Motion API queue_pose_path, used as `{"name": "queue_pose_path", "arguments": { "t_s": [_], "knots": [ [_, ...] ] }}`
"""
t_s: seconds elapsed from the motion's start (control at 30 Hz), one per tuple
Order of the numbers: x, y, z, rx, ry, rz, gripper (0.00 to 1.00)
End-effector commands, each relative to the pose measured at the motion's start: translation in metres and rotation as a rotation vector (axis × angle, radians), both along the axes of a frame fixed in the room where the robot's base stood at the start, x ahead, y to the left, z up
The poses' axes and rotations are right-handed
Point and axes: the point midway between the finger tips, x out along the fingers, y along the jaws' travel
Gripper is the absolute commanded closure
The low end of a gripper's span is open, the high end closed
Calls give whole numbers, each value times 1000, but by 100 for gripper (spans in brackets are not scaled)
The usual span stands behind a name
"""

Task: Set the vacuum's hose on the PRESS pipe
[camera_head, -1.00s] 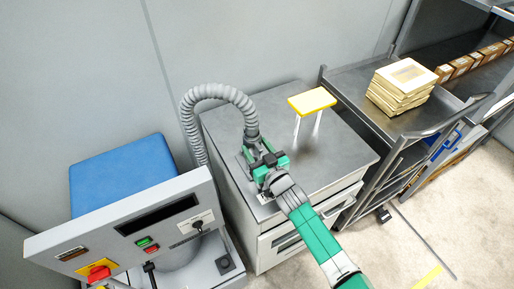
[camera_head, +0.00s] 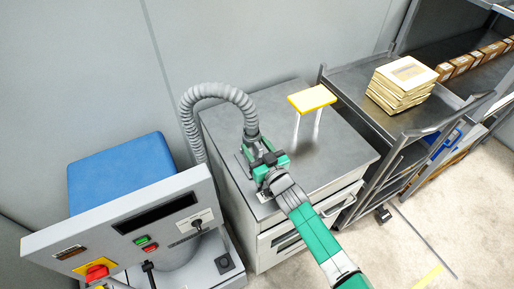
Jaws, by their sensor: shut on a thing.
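My gripper (camera_head: 255,149) is shut on the hose's lower end, near the left part of the cabinet top. The arm reaches it from the lower right. The jaws and green wrist hide the hose's mouth and whatever is directly under it. I cannot tell whether the hose end is seated on a pipe, and no PRESS label is legible.
A yellow plate on two white legs (camera_head: 312,99) stands behind and right of my gripper. A control panel (camera_head: 135,225) and a blue block (camera_head: 121,170) are at left. A metal cart (camera_head: 345,80) with stacked cream boards (camera_head: 402,84) stands at right.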

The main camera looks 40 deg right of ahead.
Motion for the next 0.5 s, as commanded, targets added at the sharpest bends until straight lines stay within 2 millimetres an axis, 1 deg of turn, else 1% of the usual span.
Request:
{"name": "queue_pose_path", "arguments": {
  "t_s": [0.03, 0.13, 0.27, 0.5],
  "knots": [
    [-3, 2, -17, 0, 25, -3, 88],
    [-3, 3, -17, 0, 27, -2, 88],
    [-3, 3, -11, 0, 27, -2, 88],
    [-2, 2, 8, 1, 21, -2, 88]
  ]
}}
